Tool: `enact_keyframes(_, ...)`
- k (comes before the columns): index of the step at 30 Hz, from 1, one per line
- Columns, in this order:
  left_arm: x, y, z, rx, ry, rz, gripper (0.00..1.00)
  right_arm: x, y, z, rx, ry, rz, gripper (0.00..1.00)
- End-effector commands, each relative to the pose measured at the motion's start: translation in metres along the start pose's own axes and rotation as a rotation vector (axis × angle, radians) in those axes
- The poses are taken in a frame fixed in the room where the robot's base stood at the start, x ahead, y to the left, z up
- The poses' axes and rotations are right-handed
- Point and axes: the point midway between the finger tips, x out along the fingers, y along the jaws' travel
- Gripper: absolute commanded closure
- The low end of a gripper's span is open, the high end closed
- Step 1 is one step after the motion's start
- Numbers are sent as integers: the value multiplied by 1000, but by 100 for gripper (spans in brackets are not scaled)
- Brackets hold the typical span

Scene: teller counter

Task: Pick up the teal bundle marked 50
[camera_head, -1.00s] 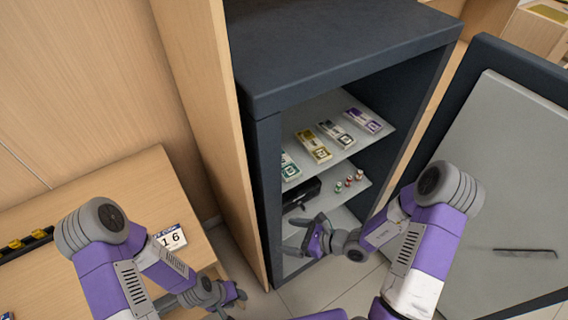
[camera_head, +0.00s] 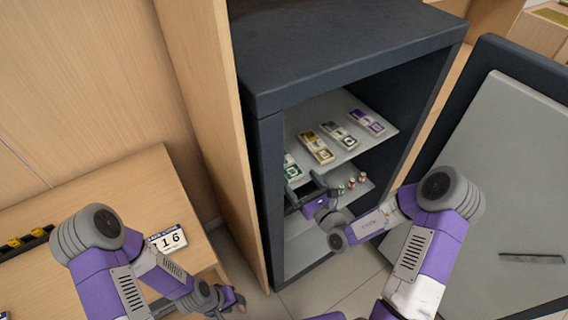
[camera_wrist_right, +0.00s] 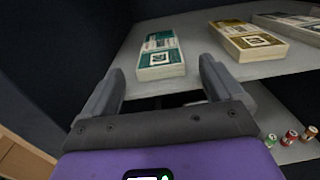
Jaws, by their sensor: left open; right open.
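The teal bundle (camera_wrist_right: 160,56) lies on the safe's upper shelf at its left end, close to the shelf's front edge. In the head view only part of the teal bundle (camera_head: 291,168) shows past the safe's side wall. My right gripper (camera_wrist_right: 157,78) is open and empty; its two fingers stand either side of the bundle's near end, short of it. In the head view the right gripper (camera_head: 306,190) is inside the safe's opening, just below the teal bundle. My left gripper (camera_head: 238,301) is low by the desk, away from the safe. The mark on the bundle is too small to read.
A yellow bundle (camera_wrist_right: 248,40) lies right of the teal one, then a grey bundle (camera_head: 339,135) and a purple bundle (camera_head: 368,122). Small rolls (camera_wrist_right: 290,137) stand on the shelf below. The safe's open door (camera_head: 500,170) is at right.

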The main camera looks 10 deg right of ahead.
Motion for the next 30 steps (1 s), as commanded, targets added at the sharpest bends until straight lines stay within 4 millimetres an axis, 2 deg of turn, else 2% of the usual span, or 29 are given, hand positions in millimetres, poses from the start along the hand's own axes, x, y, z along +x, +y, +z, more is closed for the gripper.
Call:
enact_keyframes(10, 11, -4, 0, 0, 0, 0, 57, 50, 1, -1, 0, -3, 3, 6)
enact_keyframes(14, 11, -4, 0, 0, 0, 0, 57, 58, 1, 0, 1, 0, 2, 6)
enact_keyframes(20, 11, -4, 0, 0, 0, 0, 57, 58, 1, 1, 1, 0, 2, 6)
enact_keyframes(30, 11, -4, 0, 0, 0, 0, 57, 57, 1, 0, 0, 0, 3, 58)
